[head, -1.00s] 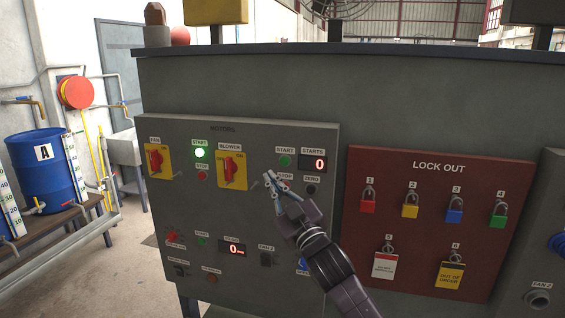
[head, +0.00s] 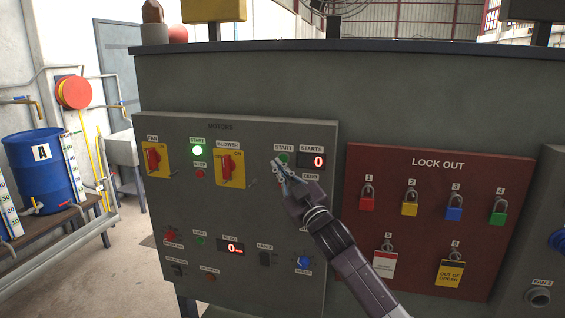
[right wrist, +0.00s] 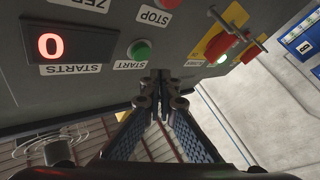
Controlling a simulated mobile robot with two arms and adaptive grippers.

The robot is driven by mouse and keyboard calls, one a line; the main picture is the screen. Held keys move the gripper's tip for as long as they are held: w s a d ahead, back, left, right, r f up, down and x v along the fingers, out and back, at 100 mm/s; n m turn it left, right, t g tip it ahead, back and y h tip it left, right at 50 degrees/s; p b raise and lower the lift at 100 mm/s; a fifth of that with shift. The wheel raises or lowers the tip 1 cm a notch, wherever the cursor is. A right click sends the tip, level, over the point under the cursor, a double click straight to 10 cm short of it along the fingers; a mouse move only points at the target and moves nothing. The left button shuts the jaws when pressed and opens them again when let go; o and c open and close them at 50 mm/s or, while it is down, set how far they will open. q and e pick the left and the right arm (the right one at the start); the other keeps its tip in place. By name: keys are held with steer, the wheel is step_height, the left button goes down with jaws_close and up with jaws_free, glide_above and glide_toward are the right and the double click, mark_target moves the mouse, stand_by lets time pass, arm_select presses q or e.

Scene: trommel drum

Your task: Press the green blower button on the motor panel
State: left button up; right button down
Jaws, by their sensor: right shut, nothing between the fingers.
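The blower's green START button (head: 284,157) is on the grey motor panel (head: 225,210), right of the red and yellow blower switch (head: 227,166). It looks unlit. My right gripper (head: 275,166) is shut and empty, with its tips in front of the panel just below and left of the button. In the right wrist view, upside down, the green button (right wrist: 139,50) shows clear beside the shut fingertips (right wrist: 157,76); I cannot tell whether they touch the panel. My left gripper is not in view.
The STARTS display (head: 312,161) reads 0. The fan's green START button (head: 198,151) glows, beside the fan switch (head: 153,158). A red lock-out board (head: 424,220) with several padlocks is at right. A blue barrel (head: 38,172) stands far left.

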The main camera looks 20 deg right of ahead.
steer(key=shift+w+d, duration=0.45)
steer(key=shift+w, duration=0.15)
stand_by(1.1)
steer(key=shift+w+d, duration=0.2)
steer(key=shift+w, duration=0.15)
steer(key=shift+w+d+r, duration=0.1)
steer(key=shift+w+d, duration=0.2)
steer(key=shift+w, duration=0.05)
stand_by(0.7)
stand_by(0.3)
steer(key=shift+s+a, duration=0.5)
steer(key=shift+s, duration=0.25)
steer(key=s+a, duration=0.1)
steer(key=s, duration=0.1)
steer(key=s+a+p, duration=0.1)
steer(key=s, duration=0.1)
steer(key=shift+a+p, duration=0.3)
steer(key=shift+a, duration=0.1)
